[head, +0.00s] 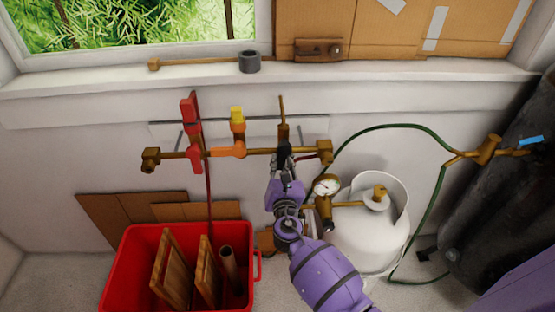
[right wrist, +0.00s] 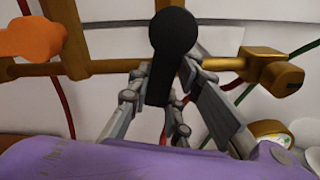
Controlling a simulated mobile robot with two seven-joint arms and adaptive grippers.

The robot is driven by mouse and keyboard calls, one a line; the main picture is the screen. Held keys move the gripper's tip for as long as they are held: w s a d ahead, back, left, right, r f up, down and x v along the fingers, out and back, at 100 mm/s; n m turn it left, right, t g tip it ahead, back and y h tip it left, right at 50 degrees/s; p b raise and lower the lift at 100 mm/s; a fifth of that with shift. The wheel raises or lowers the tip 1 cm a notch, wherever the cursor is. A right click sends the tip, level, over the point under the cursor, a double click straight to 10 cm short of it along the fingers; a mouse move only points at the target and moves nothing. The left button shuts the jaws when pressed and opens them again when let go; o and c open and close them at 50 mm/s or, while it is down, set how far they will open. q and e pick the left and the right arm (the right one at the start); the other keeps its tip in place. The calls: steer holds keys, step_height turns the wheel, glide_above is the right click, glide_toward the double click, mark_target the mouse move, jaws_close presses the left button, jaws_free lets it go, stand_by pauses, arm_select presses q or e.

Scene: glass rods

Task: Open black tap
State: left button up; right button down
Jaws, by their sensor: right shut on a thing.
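The black tap (head: 284,150) is on the brass pipe (head: 262,152) under the window sill, to the right of the orange tap (head: 237,146). In the right wrist view the black tap (right wrist: 173,45) has a round head and a handle that hangs down between my fingers. My right gripper (head: 284,172) is shut on the black tap, with a finger on each side of the handle. In the right wrist view the right gripper (right wrist: 165,105) partly hides the handle's lower end. My left gripper is not in view.
A red tap (head: 192,130) is at the pipe's left. A red crate (head: 130,240) with wooden boards stands below. A white gas cylinder (head: 365,240) with a gauge (head: 326,187) and a green hose (head: 400,126) are to the right. A dark cylinder (head: 500,220) stands at the far right.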

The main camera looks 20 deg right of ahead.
steer(key=shift+s+d+n+p, duration=0.1)
steer(key=shift+d+n+p, duration=0.25)
steer(key=shift+n, duration=0.35)
steer(key=shift+s+d+n+p, duration=0.1)
steer(key=shift+d+n+p, duration=0.15)
steer(key=shift+n, duration=0.45)
steer(key=c, duration=1.6)
jaws_free()
steer(key=v, duration=1.2)
